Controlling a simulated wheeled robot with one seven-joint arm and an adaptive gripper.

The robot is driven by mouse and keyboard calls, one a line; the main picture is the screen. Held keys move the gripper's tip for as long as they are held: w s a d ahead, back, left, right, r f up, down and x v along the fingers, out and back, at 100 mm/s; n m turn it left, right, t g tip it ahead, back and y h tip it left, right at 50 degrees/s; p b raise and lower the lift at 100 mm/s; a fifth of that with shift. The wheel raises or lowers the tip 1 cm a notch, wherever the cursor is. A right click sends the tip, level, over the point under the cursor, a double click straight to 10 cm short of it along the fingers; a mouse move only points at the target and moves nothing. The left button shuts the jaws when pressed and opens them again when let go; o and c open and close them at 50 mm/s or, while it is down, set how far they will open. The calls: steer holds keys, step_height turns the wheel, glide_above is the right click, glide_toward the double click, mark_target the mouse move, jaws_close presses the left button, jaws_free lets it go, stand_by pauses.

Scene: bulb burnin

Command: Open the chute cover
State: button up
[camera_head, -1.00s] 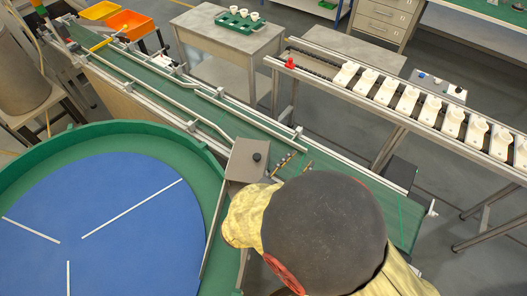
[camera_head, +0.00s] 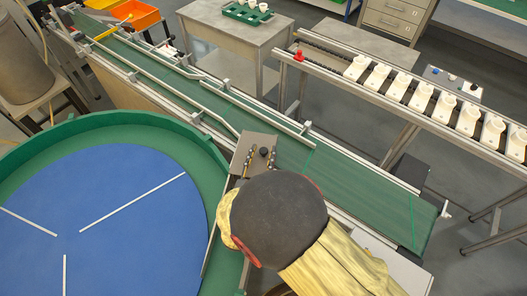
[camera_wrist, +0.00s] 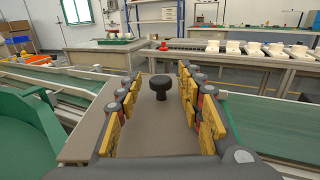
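The chute cover (camera_head: 241,160) is a flat grey-brown plate with a black knob (camera_head: 263,152) on top, between the blue round table and the green conveyor. It lies flat and looks closed. In the wrist view the knob (camera_wrist: 160,84) stands upright on the plate (camera_wrist: 152,130), between and slightly beyond my fingers. My gripper (camera_head: 261,158) is at the cover, its yellow-padded fingers on either side of the knob. In the wrist view my gripper (camera_wrist: 159,98) is open, with a clear gap between each finger and the knob. My dark wrist hides part of the cover in the head view.
The blue round table (camera_head: 120,205) has a green rim (camera_head: 110,133). The green conveyor (camera_head: 340,180) has metal side rails (camera_head: 215,118). A rack (camera_head: 330,62) with several white holders stands at the right. An orange bin (camera_head: 133,13) sits at the far left end.

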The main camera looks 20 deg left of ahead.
steer(key=shift+w, duration=0.85)
steer(key=shift+c, duration=1.4)
jaws_close()
